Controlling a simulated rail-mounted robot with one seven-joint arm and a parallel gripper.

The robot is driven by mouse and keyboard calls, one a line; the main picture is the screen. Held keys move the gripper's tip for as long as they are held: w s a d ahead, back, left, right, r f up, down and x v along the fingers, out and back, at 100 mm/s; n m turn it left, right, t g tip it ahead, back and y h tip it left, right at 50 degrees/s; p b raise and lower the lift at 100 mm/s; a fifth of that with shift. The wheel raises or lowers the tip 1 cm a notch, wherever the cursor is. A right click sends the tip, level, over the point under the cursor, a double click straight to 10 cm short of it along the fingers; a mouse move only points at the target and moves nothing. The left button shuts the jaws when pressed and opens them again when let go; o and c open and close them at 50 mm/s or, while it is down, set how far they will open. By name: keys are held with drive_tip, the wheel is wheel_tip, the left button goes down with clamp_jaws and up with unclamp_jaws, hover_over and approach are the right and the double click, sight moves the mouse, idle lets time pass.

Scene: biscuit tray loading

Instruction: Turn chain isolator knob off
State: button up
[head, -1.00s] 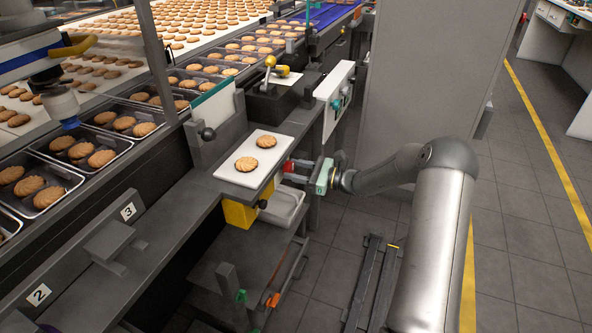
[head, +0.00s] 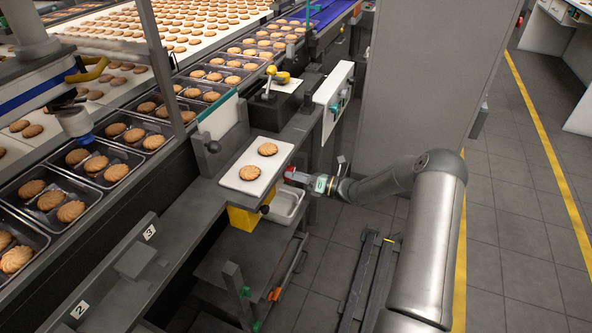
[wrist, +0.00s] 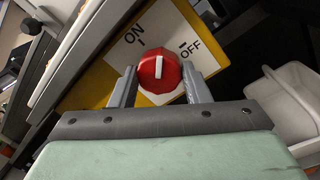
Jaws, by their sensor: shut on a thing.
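The red round isolator knob (wrist: 158,72) has a white pointer bar and sits on a white plate with yellow edges (wrist: 112,70) in the wrist view. The plate is marked ON at upper left and OFF at upper right. The pointer stands upright in the picture, aimed between the two marks. My gripper (wrist: 159,76) has one finger on each side of the knob and is shut on it. In the head view my gripper (head: 296,176) is right of the biscuit tray's plate, with a red patch at its end; the knob's face is not readable there.
A white board (head: 236,180) with two biscuits lies just left of my gripper, above a yellow box (head: 243,219). A pale bin (head: 291,203) is close below; it also shows at right in the wrist view (wrist: 288,105). Floor to the right is open.

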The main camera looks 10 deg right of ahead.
drive_tip(key=shift+s+f+m+t+p, duration=0.15)
drive_tip(key=shift+m+p, duration=0.8)
drive_tip(key=shift+m, duration=1.35)
drive_tip(key=shift+r+m+t+p, duration=0.2)
drive_tip(key=shift+m+p, duration=0.7)
drive_tip(key=shift+m, duration=1.4)
drive_tip(key=shift+f, duration=0.2)
drive_tip(key=o, duration=1)
drive_tip(key=shift+c, duration=0.2)
drive_tip(key=shift+r, duration=0.1)
drive_tip(key=v, duration=1.7)
drive_tip(key=shift+s+b, duration=0.25)
drive_tip(key=shift+b, duration=0.15)
